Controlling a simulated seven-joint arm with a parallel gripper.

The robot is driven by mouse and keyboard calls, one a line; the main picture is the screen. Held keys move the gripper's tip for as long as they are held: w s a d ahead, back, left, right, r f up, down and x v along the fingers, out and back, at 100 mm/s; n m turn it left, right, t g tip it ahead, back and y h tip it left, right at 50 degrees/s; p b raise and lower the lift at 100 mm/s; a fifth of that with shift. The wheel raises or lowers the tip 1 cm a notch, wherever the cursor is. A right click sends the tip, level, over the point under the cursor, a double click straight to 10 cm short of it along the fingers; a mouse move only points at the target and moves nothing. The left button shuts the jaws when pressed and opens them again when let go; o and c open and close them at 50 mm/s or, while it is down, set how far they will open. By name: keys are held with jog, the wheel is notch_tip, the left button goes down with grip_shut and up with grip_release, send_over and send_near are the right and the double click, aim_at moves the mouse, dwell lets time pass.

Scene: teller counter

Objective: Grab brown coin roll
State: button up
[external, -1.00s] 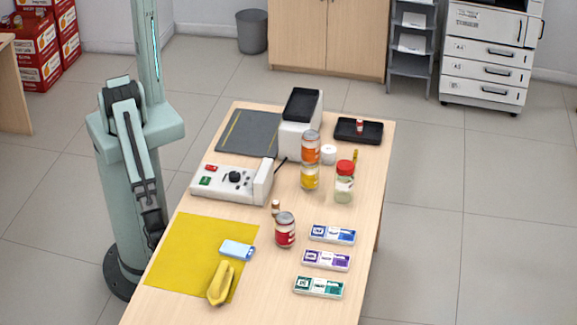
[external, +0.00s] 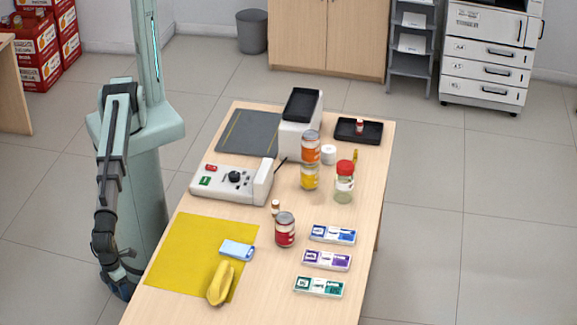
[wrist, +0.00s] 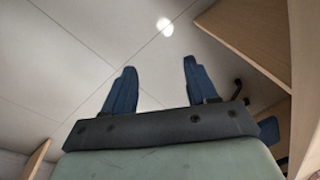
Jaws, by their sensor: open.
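A small brown-and-white roll (external: 276,208), which looks like the brown coin roll, stands upright on the table in the external view. It is just left of and behind a red-labelled can (external: 285,230). My gripper (external: 122,284) hangs low beside the table's left edge, well away from the roll. In the wrist view my gripper (wrist: 157,82) has two dark blue fingers spread apart with nothing between them. The roll is not visible in the wrist view, which shows mostly floor.
A yellow mat (external: 185,255) holds a light-blue pack (external: 237,250) and a yellow object (external: 221,283). A white control box (external: 225,182), stacked cans (external: 311,148), a red-lidded jar (external: 344,185) and several labelled boxes surround the roll. A black tray (external: 345,138) holds another small roll (external: 360,127).

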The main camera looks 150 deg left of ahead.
jog(key=w+d+r+m+t, duration=0.1)
jog(key=w+d+r, duration=0.15)
jog(key=r, duration=0.35)
jog(key=w+d+r+m, duration=0.1)
jog(key=w+r+m, duration=0.1)
jog(key=w+r, duration=0.3)
jog(key=w+a+r, duration=0.1)
jog(key=a+r, duration=0.3)
jog(key=g+y, duration=0.3)
send_near(275, 202)
jog(key=x, duration=0.7)
jog(key=shift+w+f, duration=0.2)
jog(key=shift+w, duration=0.1)
jog(key=shift+s+x, duration=0.15)
jog(key=shift+x, duration=1.15)
jog(key=shift+s+x, duration=0.1)
jog(key=shift+x, duration=1.2)
grip_shut()
